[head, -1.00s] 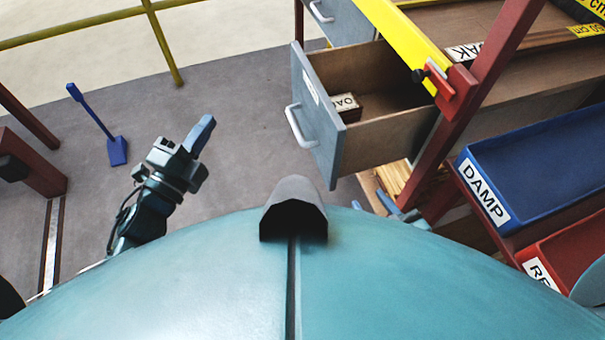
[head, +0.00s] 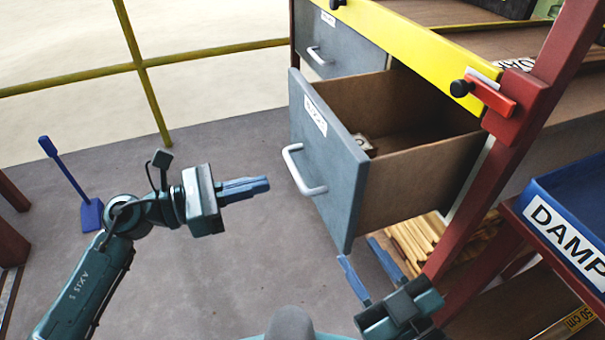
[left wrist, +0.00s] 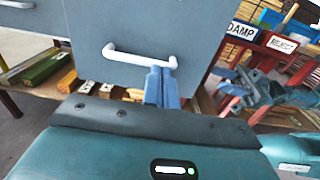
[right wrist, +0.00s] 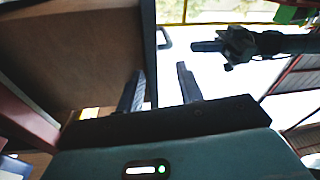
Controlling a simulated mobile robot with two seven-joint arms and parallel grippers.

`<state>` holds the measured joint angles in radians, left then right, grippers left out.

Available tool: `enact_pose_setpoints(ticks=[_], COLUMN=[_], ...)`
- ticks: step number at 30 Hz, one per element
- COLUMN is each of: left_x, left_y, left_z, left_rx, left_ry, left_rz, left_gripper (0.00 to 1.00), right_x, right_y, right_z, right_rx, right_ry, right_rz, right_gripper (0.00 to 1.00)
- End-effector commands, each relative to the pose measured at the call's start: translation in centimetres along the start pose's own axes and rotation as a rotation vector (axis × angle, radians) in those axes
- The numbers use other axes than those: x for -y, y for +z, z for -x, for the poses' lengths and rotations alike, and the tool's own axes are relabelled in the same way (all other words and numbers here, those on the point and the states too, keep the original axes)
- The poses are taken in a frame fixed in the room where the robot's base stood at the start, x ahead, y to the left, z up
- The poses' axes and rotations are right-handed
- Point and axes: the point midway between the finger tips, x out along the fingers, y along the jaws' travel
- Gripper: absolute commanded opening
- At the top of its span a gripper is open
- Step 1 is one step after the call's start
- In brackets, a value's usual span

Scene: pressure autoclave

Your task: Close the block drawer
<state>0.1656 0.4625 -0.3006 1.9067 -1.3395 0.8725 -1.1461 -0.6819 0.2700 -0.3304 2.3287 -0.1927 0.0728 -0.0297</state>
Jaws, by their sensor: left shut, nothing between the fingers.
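The block drawer (head: 335,185) is pulled well out of the cabinet, its grey front toward the left. A small labelled block (head: 366,146) lies inside. Its white handle (head: 303,170) is on the front. My left gripper (head: 267,184) is shut and empty, pointing at the drawer front, a short gap from the handle. In the left wrist view its fingertips (left wrist: 162,68) overlap the handle's right end (left wrist: 140,56); contact cannot be told. My right gripper (head: 358,250) is open and empty, below the drawer's near side. The right wrist view shows the drawer's brown side (right wrist: 75,50).
Another grey drawer (head: 335,50) beyond it is shut. A red post (head: 510,130) with a yellow rail (head: 415,40) stands right of the drawer. A blue DAMP tray (head: 570,215) is at the right. A yellow railing (head: 140,65) runs behind.

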Motion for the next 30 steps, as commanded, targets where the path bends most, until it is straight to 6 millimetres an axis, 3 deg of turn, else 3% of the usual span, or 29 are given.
enact_pose_setpoints(ticks=[6, 12, 18, 30], left_x=[0.0, 0.0, 0.0, 0.0], left_y=[0.1, 0.0, 0.0, 0.0], left_z=[-4.8, -7.8, -8.9, -9.0], left_rx=[0.005, 0.003, 0.001, 0.001], left_ry=[-0.001, 0.0, 0.001, 0.001], left_rz=[0.002, 0.002, 0.002, 0.003], left_gripper=[0.0, 0.0, 0.0, 0.0], right_x=[0.1, 0.2, 0.3, 0.3], right_y=[0.1, 0.1, 0.0, 0.0], right_z=[0.0, 0.0, 0.0, 0.0], right_rx=[-0.007, -0.021, -0.03, -0.031], right_ry=[-0.001, -0.004, -0.005, -0.006], right_rz=[0.002, 0.005, 0.005, 0.006], right_gripper=[0.36, 0.36, 0.36, 0.36])
